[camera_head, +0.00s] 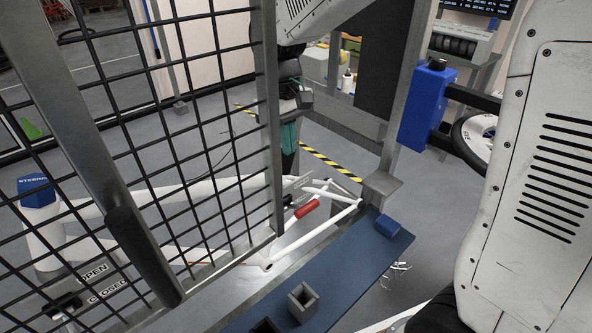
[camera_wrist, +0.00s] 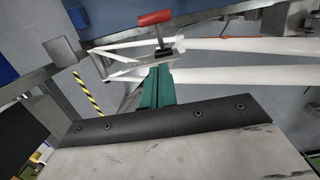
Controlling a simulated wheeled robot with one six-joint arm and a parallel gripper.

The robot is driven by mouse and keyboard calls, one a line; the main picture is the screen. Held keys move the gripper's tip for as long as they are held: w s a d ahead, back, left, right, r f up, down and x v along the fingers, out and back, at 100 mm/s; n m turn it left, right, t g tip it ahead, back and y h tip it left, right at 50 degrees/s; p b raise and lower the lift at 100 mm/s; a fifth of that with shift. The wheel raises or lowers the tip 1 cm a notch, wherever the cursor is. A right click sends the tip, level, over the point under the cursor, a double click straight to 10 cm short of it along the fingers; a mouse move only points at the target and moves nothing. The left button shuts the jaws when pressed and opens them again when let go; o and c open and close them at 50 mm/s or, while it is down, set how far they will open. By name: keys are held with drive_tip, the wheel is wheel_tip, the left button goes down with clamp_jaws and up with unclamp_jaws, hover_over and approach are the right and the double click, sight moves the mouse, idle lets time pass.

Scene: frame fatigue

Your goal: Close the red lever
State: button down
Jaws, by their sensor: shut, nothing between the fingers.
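The red lever (camera_head: 307,208) is a short red handle on a metal clamp beside the white bicycle frame (camera_head: 245,185), past the edge of the mesh panel. In the head view it points to the upper right. In the wrist view the red lever (camera_wrist: 153,18) lies across the top, with its metal stem running down to the clamp. My gripper (camera_head: 289,150) is above and slightly left of the lever, pointing down, partly seen past the mesh panel's edge. In the wrist view its teal fingers (camera_wrist: 158,85) are together and empty, apart from the red handle.
A mesh panel (camera_head: 170,130) with a dark handle fills the left. A blue shelf (camera_head: 345,270) with a blue block (camera_head: 384,228) and grey holders lies in front. A metal post (camera_head: 405,100) with a blue box stands right of my gripper. Yellow-black tape marks the floor.

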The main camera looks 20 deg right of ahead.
approach(300, 207)
drive_tip(key=w+f, duration=0.2)
drive_tip(key=shift+s+d+f, duration=0.15)
drive_tip(key=shift+s+f, duration=0.85)
drive_tip(key=shift+f, duration=0.2)
drive_tip(key=shift+s+d+f, duration=0.15)
drive_tip(key=shift+s+f, duration=0.25)
